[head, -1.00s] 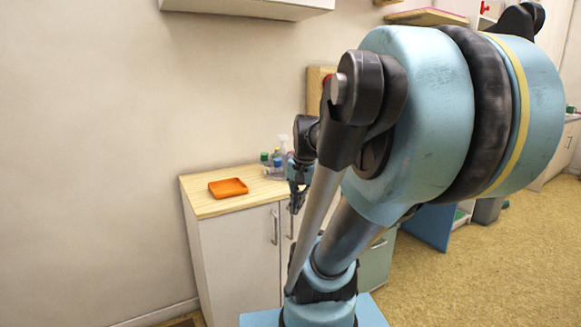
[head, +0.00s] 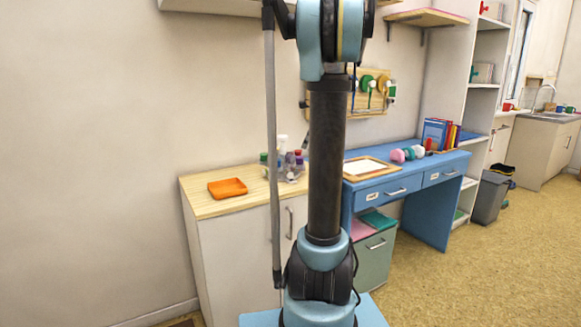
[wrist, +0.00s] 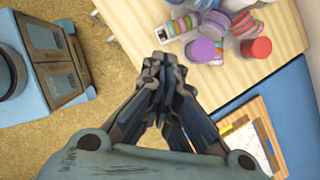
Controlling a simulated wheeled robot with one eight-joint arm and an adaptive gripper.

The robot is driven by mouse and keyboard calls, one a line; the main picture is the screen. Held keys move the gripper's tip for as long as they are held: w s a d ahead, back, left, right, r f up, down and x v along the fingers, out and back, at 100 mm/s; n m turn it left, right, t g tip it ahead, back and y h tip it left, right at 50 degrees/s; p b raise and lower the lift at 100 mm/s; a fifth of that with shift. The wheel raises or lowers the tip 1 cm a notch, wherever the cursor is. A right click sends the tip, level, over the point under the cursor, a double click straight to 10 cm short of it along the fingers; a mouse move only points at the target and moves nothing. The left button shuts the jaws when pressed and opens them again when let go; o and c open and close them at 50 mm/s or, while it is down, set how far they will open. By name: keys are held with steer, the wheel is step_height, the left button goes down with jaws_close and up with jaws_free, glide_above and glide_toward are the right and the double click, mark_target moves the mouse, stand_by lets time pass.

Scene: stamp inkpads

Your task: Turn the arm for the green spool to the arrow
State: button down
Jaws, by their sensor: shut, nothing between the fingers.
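A wooden board (head: 345,101) hangs on the wall above the blue desk, partly hidden behind my arm. On it is a round green spool (head: 367,83) with a thin arm that seems to hang down below it. A smaller green part (head: 391,91) shows at the board's right end. The arrow is too small to make out. My gripper (wrist: 165,72) is shut and empty in the wrist view, above the floor near the edge of the wooden counter. In the head view my arm hides it. It is away from the board.
The blue desk (head: 405,180) carries a framed tray (head: 366,168), colored rolls and books (head: 438,135). A wall shelf (head: 428,17) is above.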

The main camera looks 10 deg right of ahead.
mark_target(288, 172)
steer(key=x, duration=1)
steer(key=shift+w+d+f, duration=0.1)
steer(key=shift+w, duration=0.2)
steer(key=a, duration=0.1)
steer(key=w+a, duration=0.1)
steer(key=shift+w+a, duration=0.2)
steer(key=shift+a, duration=0.2)
steer(key=shift+w+a, duration=0.2)
steer(key=shift+a, duration=0.15)
steer(key=shift+d+m, duration=0.1)
steer(key=shift+m, duration=0.2)
